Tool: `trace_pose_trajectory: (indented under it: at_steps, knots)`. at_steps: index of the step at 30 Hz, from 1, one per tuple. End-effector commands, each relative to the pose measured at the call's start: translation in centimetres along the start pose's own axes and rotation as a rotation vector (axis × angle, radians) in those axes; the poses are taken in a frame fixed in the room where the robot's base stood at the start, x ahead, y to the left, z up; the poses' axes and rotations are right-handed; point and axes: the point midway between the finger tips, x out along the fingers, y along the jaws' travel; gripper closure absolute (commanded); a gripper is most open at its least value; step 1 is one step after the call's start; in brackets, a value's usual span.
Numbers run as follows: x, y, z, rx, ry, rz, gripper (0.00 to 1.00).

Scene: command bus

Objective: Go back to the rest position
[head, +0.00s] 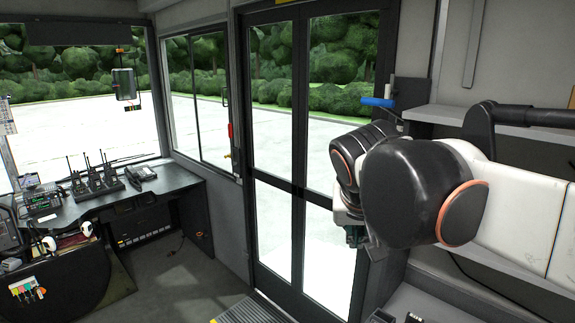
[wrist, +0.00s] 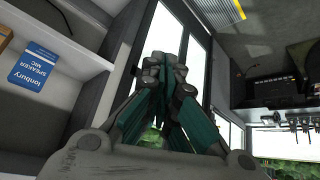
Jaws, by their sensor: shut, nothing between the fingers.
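My gripper (wrist: 163,62) shows in the wrist view with its grey and teal fingers drawn together at the tips, shut and empty. In the head view my arm reaches in from the right edge, and my gripper (head: 354,236) hangs at its end, partly hidden behind the dark wrist joint. It is in front of the right side of the glass door (head: 273,140) and apart from it as far as I can see.
Shelves (head: 440,116) stand at the right behind my arm; a blue box (wrist: 38,66) lies on one in the wrist view. A desk (head: 160,183) with several radios (head: 97,180) is at the left. The floor (head: 180,272) between is clear.

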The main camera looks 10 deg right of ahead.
Motion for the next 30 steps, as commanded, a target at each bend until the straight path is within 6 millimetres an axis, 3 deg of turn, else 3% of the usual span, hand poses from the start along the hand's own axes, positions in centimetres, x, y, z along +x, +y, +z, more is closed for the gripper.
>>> trace_pose_trajectory:
  at_steps: [1, 6, 9, 12, 17, 30]
  knots:
    - [2.6, 0.1, 3.9, -0.032, -0.004, -0.033, 1.00]
    - [7.8, -0.3, 13.5, -0.150, -0.002, -0.150, 1.00]
    - [10.2, -0.6, 17.9, -0.206, 0.010, -0.205, 1.00]
    - [11.8, -0.9, 20.9, -0.245, 0.024, -0.244, 1.00]
    - [12.8, -1.1, 22.8, -0.275, 0.036, -0.271, 1.00]
    - [12.6, -1.1, 22.8, -0.279, 0.037, -0.273, 1.00]
